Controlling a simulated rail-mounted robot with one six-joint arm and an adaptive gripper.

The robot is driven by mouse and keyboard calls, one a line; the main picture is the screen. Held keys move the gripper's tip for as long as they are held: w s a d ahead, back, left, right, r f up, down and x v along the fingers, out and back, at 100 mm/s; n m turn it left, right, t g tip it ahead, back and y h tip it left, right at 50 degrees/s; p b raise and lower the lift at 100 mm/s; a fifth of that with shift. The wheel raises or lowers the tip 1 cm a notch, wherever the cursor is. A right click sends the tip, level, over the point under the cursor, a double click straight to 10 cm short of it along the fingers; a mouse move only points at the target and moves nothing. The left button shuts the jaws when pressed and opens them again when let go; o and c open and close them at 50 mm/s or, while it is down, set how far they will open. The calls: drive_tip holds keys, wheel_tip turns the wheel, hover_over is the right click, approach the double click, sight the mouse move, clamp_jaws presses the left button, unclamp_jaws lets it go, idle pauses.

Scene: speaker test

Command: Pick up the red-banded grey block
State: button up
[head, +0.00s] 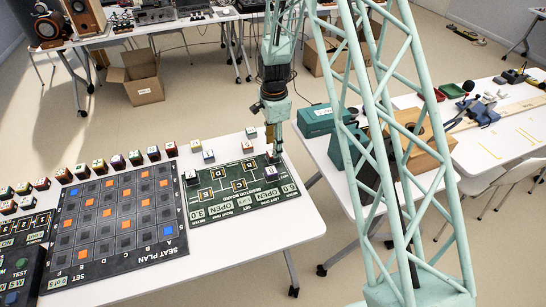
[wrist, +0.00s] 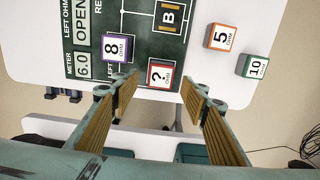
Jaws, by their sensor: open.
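The red-banded grey block (wrist: 161,74) shows in the wrist view with a "?" on its top face. It rests at the edge of the dark green resistor board (wrist: 150,45). My gripper (wrist: 158,84) is open, its two ribbed fingers on either side of the block in the picture. No contact shows, and the remaining height is hard to judge. In the head view my gripper (head: 275,150) is over the back right of the board, and I cannot make the red-banded block out there.
A purple-banded "8" block (wrist: 115,47) lies close by on the left. An orange "5" block (wrist: 222,37) and a green "10" block (wrist: 256,66) stand to the right. The seat plan board (head: 115,220) is at left. A second table (head: 330,160) with a green box (head: 316,120) is at right.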

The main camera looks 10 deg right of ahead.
idle(0.3)
drive_tip(key=shift+w+a+f+b, duration=0.1)
drive_tip(key=shift+f+b, duration=0.3)
drive_tip(key=shift+f, duration=2.2)
drive_tip(key=c, duration=0.9)
